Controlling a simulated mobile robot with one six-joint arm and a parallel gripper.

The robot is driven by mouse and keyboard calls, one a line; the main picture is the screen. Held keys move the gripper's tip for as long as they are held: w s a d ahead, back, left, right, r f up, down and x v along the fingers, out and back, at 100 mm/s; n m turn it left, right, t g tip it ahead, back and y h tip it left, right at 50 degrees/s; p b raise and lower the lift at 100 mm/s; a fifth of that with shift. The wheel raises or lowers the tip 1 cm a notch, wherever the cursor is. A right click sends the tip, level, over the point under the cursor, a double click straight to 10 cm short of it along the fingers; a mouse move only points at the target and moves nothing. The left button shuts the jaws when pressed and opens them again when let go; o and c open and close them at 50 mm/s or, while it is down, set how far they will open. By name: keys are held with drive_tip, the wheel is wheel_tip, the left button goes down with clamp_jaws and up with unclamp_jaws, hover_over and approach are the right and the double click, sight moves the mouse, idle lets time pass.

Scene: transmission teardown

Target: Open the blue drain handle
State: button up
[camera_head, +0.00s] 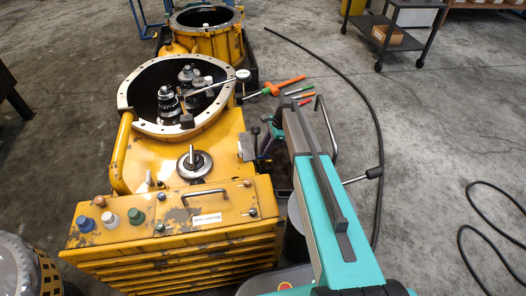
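The yellow transmission housing (150,160) stands left of centre with its round top open and gears showing inside. My teal arm reaches forward from the bottom right and hides much of this area. My gripper seems to be the small dark and grey parts beside the housing's right side. Its fingers cannot be made out, nor whether they touch the handle.
A tool with an orange handle (284,86) and several coloured tools lie right of the housing. A second yellow housing (207,38) stands behind. A black hose (358,90) curves across the floor on the right. A wheeled cart (400,35) stands at the back right.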

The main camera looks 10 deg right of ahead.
drive_tip(key=p+v, duration=0.2)
drive_tip(key=v, duration=0.8)
drive_tip(key=shift+f+p, duration=0.1)
drive_tip(key=shift+p, duration=0.2)
